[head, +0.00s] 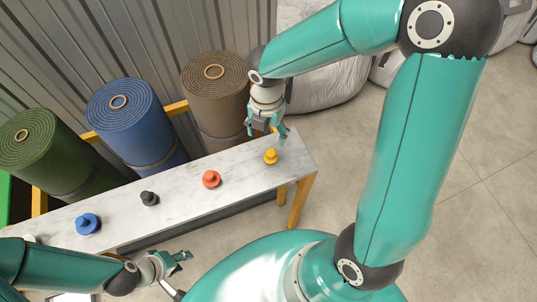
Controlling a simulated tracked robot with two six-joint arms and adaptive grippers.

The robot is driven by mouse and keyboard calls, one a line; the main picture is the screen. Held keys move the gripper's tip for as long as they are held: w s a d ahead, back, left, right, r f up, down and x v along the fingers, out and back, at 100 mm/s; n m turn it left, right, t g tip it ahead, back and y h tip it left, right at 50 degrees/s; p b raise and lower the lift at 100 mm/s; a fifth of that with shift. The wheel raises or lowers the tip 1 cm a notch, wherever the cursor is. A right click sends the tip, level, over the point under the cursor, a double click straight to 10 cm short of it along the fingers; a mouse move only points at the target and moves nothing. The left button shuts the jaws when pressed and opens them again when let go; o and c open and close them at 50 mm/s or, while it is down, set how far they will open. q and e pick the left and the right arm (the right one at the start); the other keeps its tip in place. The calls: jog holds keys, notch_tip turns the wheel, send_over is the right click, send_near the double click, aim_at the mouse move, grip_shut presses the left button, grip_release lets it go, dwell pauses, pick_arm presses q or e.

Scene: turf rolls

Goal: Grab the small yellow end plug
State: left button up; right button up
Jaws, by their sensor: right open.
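The small yellow end plug (271,156) stands on the right end of the pale marble-look bench (235,163). My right gripper (266,136) is open and hangs just above and behind the plug, its fingers pointing down; it appears apart from the plug. My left gripper (183,262) is in front of the bench at the lower left, away from the plugs. Its fingers look spread, with nothing seen between them.
An orange-red plug (211,179), a black plug (149,198) and a blue plug (88,223) stand along the bench. Behind it are green (47,155), blue (137,125) and brown (216,100) rolls against a corrugated wall. Open floor lies to the right.

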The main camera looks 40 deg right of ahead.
aim_at(271, 152)
notch_tip(271, 152, down, 5)
jog(key=shift+s+r, duration=0.1)
jog(key=f, duration=0.5)
jog(key=shift+s+d+b, duration=0.3)
jog(key=shift+d, duration=0.05)
jog(key=shift+f, duration=0.45)
jog(key=c, duration=1.2)
